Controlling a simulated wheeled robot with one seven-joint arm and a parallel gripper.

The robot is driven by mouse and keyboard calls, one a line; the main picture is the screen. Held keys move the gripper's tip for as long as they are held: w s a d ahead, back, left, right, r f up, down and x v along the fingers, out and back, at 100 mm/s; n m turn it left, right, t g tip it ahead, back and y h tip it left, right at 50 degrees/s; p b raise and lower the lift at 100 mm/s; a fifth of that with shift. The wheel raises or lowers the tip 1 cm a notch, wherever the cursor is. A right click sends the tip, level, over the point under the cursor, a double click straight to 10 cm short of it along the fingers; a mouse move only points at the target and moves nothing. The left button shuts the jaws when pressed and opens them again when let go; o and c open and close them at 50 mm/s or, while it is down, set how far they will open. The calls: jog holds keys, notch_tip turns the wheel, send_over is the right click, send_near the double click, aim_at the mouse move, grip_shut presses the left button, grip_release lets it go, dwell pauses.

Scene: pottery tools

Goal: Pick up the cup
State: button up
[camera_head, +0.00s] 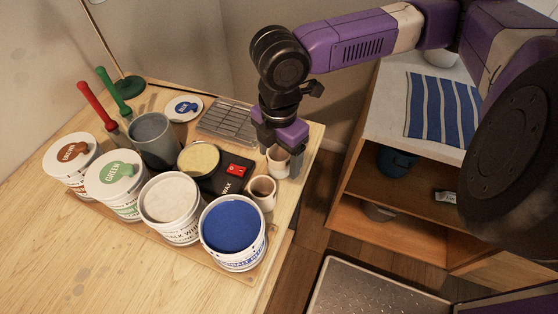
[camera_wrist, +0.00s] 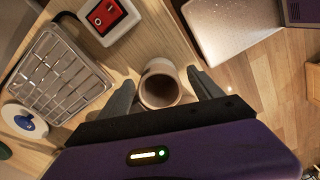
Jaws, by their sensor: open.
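A small beige cup (camera_head: 278,162) stands near the right edge of the wooden table. In the wrist view the cup (camera_wrist: 160,90) shows from above, with its dark opening facing the camera. My gripper (camera_head: 281,156) points down over it, with its fingers open on either side of the cup. In the wrist view a finger of my gripper (camera_wrist: 160,80) shows to the left and right of the cup, with small gaps. A second small cup (camera_head: 262,193) stands nearer the front, just beside the first.
A black wax pot (camera_head: 222,182) with a red switch stands left of the cups. A blue-filled tub (camera_head: 233,233) and several other tubs line the front. A wire rack (camera_head: 228,122) lies behind. The table's right edge (camera_head: 308,155) is close to my gripper.

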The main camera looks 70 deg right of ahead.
jog(key=shift+f, duration=0.2)
jog(key=c, duration=1.5)
jog(key=shift+r, duration=0.15)
